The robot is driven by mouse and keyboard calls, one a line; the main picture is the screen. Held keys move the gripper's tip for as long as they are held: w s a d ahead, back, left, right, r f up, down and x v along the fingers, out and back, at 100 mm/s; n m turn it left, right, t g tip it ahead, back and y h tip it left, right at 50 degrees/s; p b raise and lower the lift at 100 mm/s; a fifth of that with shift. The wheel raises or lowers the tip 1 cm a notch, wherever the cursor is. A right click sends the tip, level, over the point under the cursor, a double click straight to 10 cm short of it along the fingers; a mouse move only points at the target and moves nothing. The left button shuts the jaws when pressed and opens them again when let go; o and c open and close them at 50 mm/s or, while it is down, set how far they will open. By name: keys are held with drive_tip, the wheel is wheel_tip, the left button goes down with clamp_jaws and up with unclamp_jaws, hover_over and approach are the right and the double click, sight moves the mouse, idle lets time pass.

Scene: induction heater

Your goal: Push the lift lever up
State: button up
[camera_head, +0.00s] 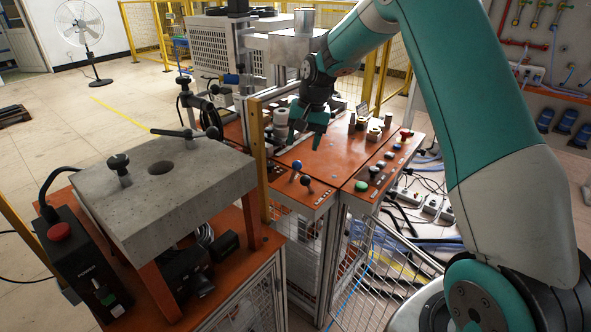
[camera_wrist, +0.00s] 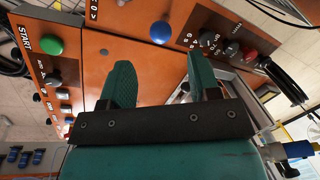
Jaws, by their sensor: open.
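Two ball-topped control levers stand on the near end of the orange panel: a blue-knobbed lever (camera_head: 296,165) and a dark-knobbed lever (camera_head: 307,181). I cannot read which one is the lift lever. My gripper (camera_head: 306,134), with teal fingers, is above the orange panel, behind the levers in the head view. In the wrist view my gripper (camera_wrist: 160,64) is open and empty, apart from the blue ball.
The orange panel (camera_head: 338,160) carries several buttons along its right side, including a green START button (camera_wrist: 53,47) in the wrist view. A yellow post (camera_head: 258,160) stands left of the levers. A grey block table (camera_head: 165,190) is at the near left.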

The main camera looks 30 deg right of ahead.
sight(297, 165)
drive_tip(key=f, duration=0.3)
drive_tip(key=a+f+p, duration=0.1)
drive_tip(key=f, duration=0.2)
drive_tip(key=w+f, duration=0.1)
drive_tip(key=f, duration=0.3)
drive_tip(key=shift+a, duration=0.3)
drive_tip(key=shift+c, duration=0.2)
clamp_jaws()
